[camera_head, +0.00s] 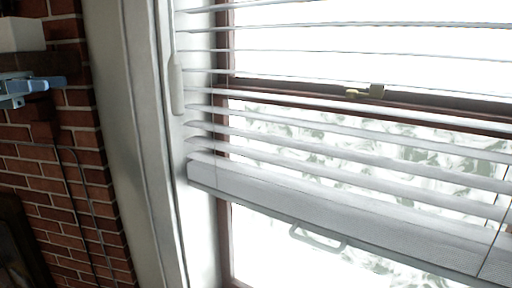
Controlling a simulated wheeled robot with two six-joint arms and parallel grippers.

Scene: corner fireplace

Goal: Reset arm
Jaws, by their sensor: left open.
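My left gripper (36,91) shows at the left edge of the head view, pale blue and grey. It is open, with no object visible in it. It is in front of the red brick wall (85,187), near a dark ledge (55,63). The rest of my left arm is cut off by the picture edge. My right gripper is not in view.
A window with white slatted blinds (340,206) fills the middle and right. A handle (318,238) hangs at the bottom rail, and a latch (364,92) is on the sash. A white block (21,34) sits on the ledge. A dark opening (18,245) is at lower left.

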